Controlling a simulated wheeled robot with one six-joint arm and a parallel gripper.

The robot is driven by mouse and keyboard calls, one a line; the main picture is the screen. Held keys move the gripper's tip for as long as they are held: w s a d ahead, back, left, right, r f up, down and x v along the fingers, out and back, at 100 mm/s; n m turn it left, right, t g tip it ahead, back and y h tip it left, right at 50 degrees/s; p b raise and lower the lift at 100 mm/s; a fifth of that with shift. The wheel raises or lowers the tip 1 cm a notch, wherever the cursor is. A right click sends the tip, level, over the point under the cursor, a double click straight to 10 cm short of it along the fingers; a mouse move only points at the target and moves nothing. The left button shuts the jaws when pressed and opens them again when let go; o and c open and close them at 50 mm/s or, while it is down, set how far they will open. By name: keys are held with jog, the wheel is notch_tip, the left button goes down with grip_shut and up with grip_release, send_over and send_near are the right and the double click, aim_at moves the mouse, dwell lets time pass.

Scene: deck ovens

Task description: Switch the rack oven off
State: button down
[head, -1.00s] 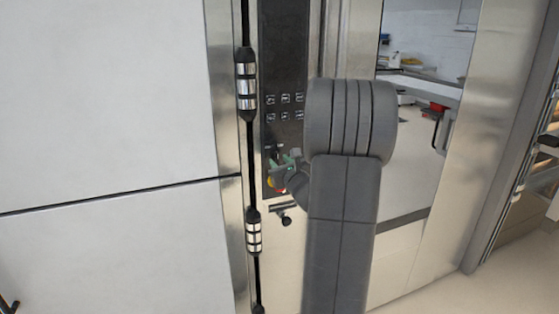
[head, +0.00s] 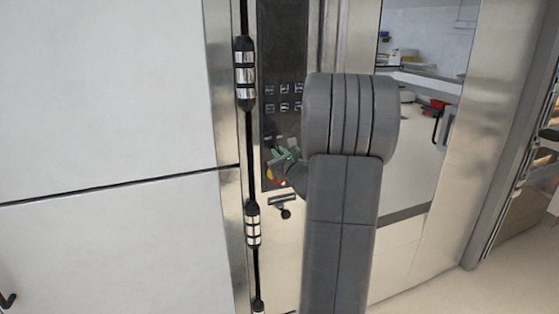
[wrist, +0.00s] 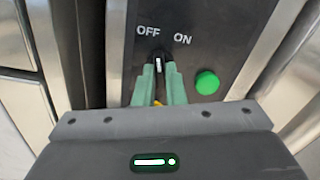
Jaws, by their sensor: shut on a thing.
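The rack oven's dark control panel (head: 283,60) stands upright left of my arm in the head view. In the wrist view a small black rotary switch (wrist: 158,62) with a white mark sits below the printed words OFF and ON. The mark points up the picture, closer to OFF than to ON. My gripper (wrist: 158,72) has its two green fingers on either side of the switch, shut on it. In the head view my gripper (head: 281,156) is at the panel's lower part, where the switch itself is too small to make out.
A round green lamp or button (wrist: 207,82) is right of the switch. A red and yellow part (head: 275,175) is just below my gripper. A black rod with metal hinges (head: 245,75) runs beside the panel. The oven door's window (head: 415,150) is right of my arm.

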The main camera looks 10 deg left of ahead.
jog(key=shift+f+n+b, duration=0.25)
jog(key=shift+n+b, duration=0.85)
jog(key=shift+b, duration=0.75)
jog(key=shift+r+n+b, duration=0.2)
jog(key=shift+n+b, duration=0.1)
jog(key=c, duration=1.5)
grip_release()
jog(key=b+v, duration=0.1)
jog(key=v, duration=1.2)
jog(key=shift+s+d, duration=0.25)
jog(key=shift+s, duration=0.05)
